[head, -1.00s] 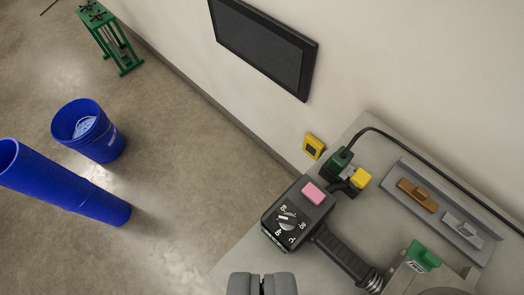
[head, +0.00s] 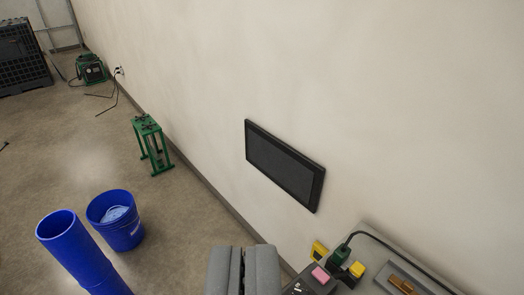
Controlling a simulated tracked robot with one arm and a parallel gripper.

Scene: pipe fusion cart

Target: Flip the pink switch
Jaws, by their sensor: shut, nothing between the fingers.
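The pink switch (head: 320,275) sits on top of a dark control box (head: 312,286) at the bottom of the view, right of centre. The lower part of the box, with its dial, is cut off by the frame edge. My gripper (head: 244,252) is at the bottom centre, its two grey fingers closed together and empty. In the picture it is left of the pink switch and apart from it.
The cart top (head: 372,240) carries a green plug (head: 340,255), a yellow block (head: 357,269) and an orange-brown piece (head: 401,284). A black screen (head: 284,166) hangs on the wall. A blue bucket (head: 117,222), blue pipe (head: 72,245) and green stand (head: 151,143) occupy the left floor.

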